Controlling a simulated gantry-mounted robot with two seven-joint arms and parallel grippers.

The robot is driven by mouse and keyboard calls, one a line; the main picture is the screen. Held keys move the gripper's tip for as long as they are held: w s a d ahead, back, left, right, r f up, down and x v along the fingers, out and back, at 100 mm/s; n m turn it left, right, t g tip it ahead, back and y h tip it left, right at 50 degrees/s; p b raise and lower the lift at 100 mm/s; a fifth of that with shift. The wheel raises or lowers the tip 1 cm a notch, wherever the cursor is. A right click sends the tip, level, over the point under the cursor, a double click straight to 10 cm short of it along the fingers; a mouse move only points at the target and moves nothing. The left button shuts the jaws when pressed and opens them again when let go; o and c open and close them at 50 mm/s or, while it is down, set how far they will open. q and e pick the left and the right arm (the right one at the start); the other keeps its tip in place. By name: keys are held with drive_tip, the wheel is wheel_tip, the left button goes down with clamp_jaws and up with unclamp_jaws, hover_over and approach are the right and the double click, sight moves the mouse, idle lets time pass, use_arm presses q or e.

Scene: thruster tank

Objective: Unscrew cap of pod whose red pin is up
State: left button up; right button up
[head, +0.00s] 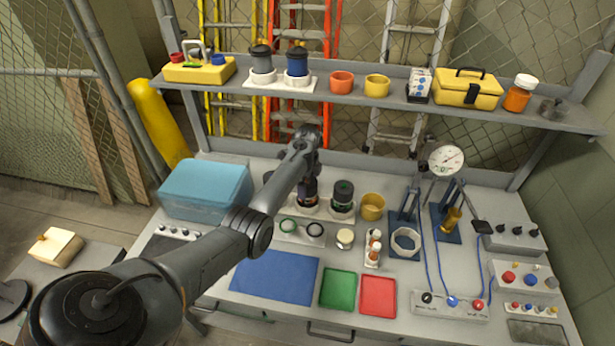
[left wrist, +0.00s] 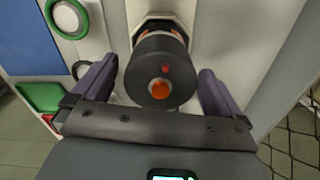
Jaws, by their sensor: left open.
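My left gripper (head: 308,178) reaches down over a dark pod (head: 307,200) on the bench and hides much of it. In the left wrist view my gripper (left wrist: 158,70) is open, with one finger on each side of the pod's round black cap (left wrist: 145,72). I cannot tell whether the fingers touch the cap. Another dark shape left of the gripper is mostly hidden by my arm.
Two capped pods (head: 297,62) stand on the upper shelf. A yellow cup (head: 372,206) is right of the bench pods. Blue mat (head: 275,277), green tray (head: 338,288) and red tray (head: 378,296) lie nearer.

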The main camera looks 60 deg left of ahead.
use_arm(q)
drive_tip(key=shift+f, duration=0.45)
drive_tip(key=c, duration=0.9)
